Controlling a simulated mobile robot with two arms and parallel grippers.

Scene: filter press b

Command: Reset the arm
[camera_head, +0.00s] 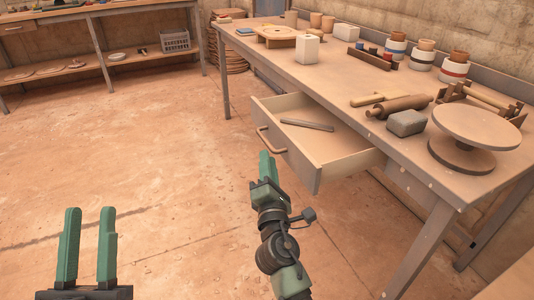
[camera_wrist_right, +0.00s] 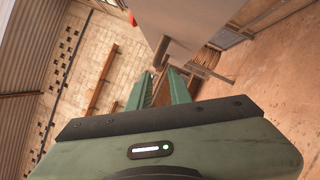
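My left gripper (camera_head: 88,248) is at the bottom left of the head view. Its two green fingers stand apart with nothing between them, above the bare floor. My right gripper (camera_head: 265,168) is near the middle of the head view, just in front of the open drawer (camera_head: 325,155) and close below its handle (camera_head: 271,140). In the right wrist view its fingers (camera_wrist_right: 158,90) are apart, with nothing between them. The drawer is pulled out from the table (camera_head: 310,90), and a grey bar (camera_head: 307,125) lies in it.
On the table are a rolling pin (camera_head: 400,106), a grey block (camera_head: 406,123), a turntable wheel (camera_head: 476,127), white blocks and several banded jars. A shelf bench (camera_head: 90,12) with a grey crate (camera_head: 175,41) stands at the back left. The floor at left is clear.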

